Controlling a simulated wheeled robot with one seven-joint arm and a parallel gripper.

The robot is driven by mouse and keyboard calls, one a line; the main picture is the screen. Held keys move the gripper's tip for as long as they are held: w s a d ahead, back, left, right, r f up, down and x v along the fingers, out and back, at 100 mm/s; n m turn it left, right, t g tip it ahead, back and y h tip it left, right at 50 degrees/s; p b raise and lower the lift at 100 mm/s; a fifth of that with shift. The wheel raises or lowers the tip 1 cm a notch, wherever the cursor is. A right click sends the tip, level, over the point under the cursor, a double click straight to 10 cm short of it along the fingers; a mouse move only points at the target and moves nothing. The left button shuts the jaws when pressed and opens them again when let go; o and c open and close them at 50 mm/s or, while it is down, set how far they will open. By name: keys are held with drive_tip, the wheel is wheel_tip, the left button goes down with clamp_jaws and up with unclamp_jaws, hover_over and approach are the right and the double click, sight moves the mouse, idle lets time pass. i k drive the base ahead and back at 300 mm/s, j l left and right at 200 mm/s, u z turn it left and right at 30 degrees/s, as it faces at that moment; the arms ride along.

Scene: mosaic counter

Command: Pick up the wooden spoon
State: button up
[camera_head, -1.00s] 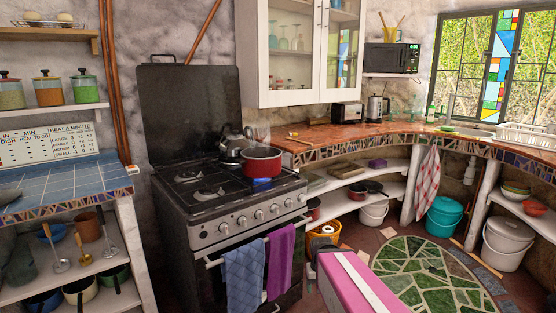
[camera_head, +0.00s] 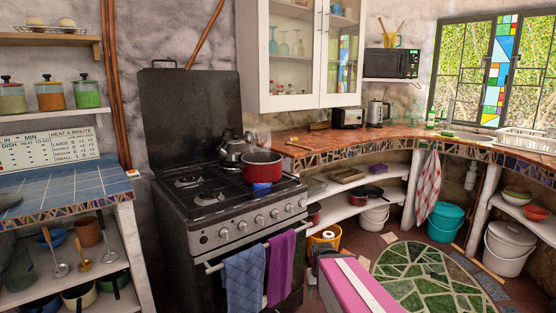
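A thin light-brown stick with a small end lies on the counter (camera_head: 345,138) just right of the stove (camera_head: 245,215). It looks like the wooden spoon (camera_head: 297,145), but it is too small to be certain. It lies flat and appears apart from the red pot (camera_head: 262,166). Upright wooden utensils (camera_head: 390,27) also stand in a yellow cup (camera_head: 389,41) on top of the microwave.
A kettle (camera_head: 235,148) stands on the stove beside the pot. A toaster (camera_head: 349,116) and a silver kettle (camera_head: 376,112) stand farther back on the counter. A long pink and white shape (camera_head: 352,284) fills the lower middle. A green mosaic (camera_head: 428,280) covers the floor at right.

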sight(290, 144)
drive_tip(key=i+l, duration=1.25)
drive_tip(key=l, duration=0.15)
drive_tip(key=l+z, duration=0.05)
